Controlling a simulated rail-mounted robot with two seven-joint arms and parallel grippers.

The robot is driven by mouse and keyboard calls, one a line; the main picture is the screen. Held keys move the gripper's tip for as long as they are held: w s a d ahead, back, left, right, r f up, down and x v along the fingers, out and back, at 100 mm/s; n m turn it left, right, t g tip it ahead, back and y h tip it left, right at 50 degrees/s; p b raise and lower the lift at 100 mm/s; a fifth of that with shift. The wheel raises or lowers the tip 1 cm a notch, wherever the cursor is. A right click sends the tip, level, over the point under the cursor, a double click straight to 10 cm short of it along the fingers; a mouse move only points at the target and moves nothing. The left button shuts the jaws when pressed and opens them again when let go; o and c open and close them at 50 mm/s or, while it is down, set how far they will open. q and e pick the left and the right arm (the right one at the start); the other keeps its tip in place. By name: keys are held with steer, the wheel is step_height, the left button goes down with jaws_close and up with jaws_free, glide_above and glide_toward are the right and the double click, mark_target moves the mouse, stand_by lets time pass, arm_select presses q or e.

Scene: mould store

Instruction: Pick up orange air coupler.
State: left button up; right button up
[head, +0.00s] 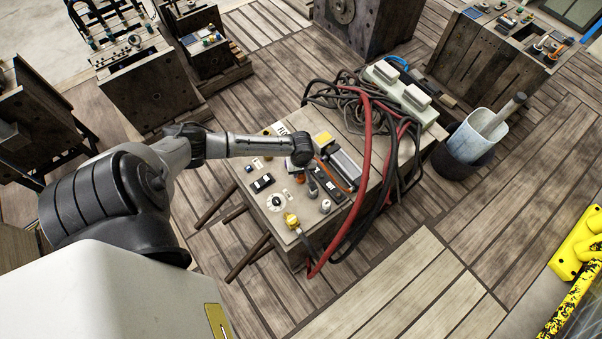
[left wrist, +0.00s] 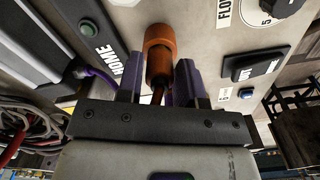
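The orange air coupler (left wrist: 160,55) is a short stepped cylinder standing out from the pale panel in the left wrist view. My left gripper (left wrist: 160,69) has its two dark purple fingers apart, one on each side of the coupler. A narrow gap seems to show beside the coupler; I cannot tell whether either finger touches it. In the head view, my left arm reaches over the panel and its wrist hides most of the gripper. A small orange part shows just below that wrist. My right gripper is in neither view.
The panel table (head: 262,222) carries several knobs and switches. Red and black hoses (head: 366,150) lie across the table's right part. A bucket (head: 470,142) stands to its right.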

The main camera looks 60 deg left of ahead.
arm_select(q)
steer(key=c, duration=0.5)
steer(key=shift+r, duration=0.1)
steer(key=shift+c, duration=0.2)
